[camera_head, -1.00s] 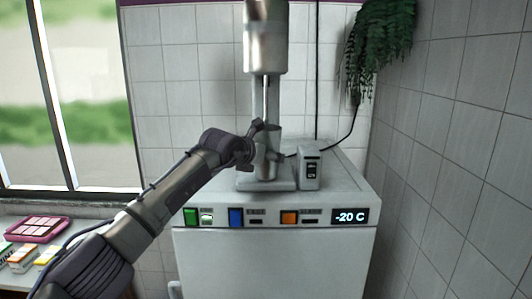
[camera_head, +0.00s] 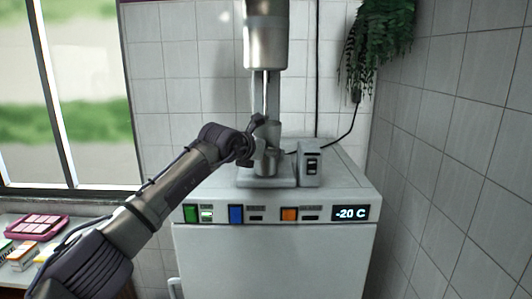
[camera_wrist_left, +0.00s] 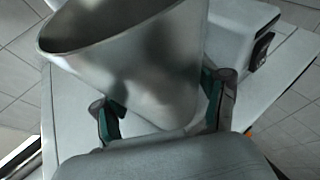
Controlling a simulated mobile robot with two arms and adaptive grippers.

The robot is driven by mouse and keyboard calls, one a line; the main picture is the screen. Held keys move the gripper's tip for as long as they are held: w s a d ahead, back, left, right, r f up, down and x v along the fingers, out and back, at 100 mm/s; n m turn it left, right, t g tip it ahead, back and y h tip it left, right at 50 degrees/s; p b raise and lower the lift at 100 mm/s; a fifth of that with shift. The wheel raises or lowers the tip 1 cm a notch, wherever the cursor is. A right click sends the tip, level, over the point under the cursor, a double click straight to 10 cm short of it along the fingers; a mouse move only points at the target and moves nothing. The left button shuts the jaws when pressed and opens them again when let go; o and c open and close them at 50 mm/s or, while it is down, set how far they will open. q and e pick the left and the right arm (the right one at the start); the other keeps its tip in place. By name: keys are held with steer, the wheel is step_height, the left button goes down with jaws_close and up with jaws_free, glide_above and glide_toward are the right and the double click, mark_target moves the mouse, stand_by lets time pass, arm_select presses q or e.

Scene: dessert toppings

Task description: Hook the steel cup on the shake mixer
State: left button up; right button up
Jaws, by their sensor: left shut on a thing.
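The steel cup (camera_wrist_left: 140,60) fills the upper middle of the left wrist view, its wide open rim toward the upper left. My left gripper (camera_wrist_left: 165,108) is shut on the cup, with one green-padded finger on each side of it. In the head view the left gripper (camera_head: 256,143) holds the cup (camera_head: 269,131) in front of the mixer's stand. The gripper partly hides the cup. The shake mixer (camera_head: 266,40) has its motor head above, with a thin spindle hanging down above the cup. My right gripper is not in view.
The mixer stands on a white freezer (camera_head: 275,260) with coloured labels and a -20 C display. A grey switch box (camera_head: 310,167) is on the mixer's right. A plant (camera_head: 385,40) hangs at upper right. A pink tray (camera_head: 38,228) lies at left.

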arm_select(q)
steer(key=shift+r+p, duration=0.85)
steer(key=shift+r, duration=0.75)
steer(key=shift+w, duration=0.1)
steer(key=shift+w+r+p, duration=0.1)
steer(key=shift+r+p, duration=0.8)
steer(key=shift+r, duration=0.3)
